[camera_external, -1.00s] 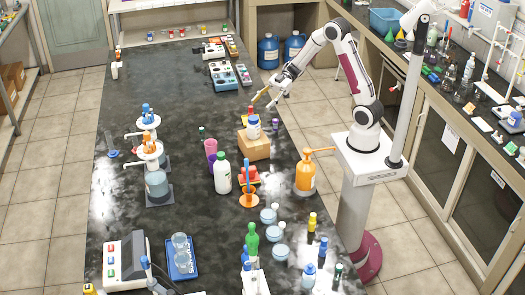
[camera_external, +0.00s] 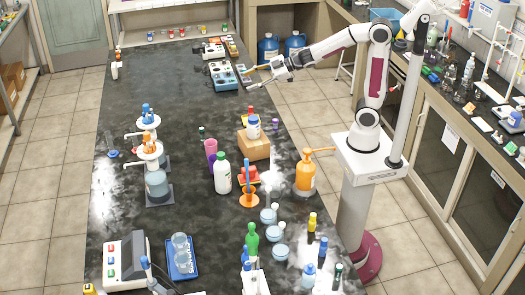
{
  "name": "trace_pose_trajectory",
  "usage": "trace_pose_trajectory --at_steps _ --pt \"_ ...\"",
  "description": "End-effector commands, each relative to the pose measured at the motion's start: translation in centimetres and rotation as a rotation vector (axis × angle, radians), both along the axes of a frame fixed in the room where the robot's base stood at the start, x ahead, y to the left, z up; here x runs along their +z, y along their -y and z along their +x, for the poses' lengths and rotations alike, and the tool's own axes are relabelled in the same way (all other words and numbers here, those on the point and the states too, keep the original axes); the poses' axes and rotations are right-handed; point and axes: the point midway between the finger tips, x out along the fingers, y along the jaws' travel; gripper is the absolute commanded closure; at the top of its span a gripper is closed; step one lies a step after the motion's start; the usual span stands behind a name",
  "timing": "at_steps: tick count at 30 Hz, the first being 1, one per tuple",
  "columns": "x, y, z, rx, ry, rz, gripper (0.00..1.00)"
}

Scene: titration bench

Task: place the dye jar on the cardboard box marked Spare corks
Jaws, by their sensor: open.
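A brown cardboard box (camera_external: 256,149) stands on the dark bench right of centre; any marking on it is too small to read. A white jar with a blue lid (camera_external: 253,128) stands upright on top of the box. It may be the dye jar, but its label cannot be read. My gripper (camera_external: 257,77) is open and empty. It is above and beyond the box, clear of the jar, with its fingers pointing left over the far right edge of the bench.
A bottle with a red cap (camera_external: 250,111) is just behind the jar.

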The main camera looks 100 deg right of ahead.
Motion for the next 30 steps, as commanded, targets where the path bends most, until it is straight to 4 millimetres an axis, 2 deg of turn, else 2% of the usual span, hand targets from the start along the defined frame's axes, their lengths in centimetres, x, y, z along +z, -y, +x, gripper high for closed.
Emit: trace_pose_trajectory --at_steps 6,14,20,30 --pt "1.1 -1.5 -3.3 -0.122 -0.047 0.027 0.53" --pt "0.3 -4.4 -8.6 -0.229 -0.145 0.114 0.53" --pt "-1.3 -7.8 -13.3 -0.265 -0.252 0.206 0.53" --pt "-5.0 -15.4 -22.3 -0.223 -0.481 0.379 0.53"
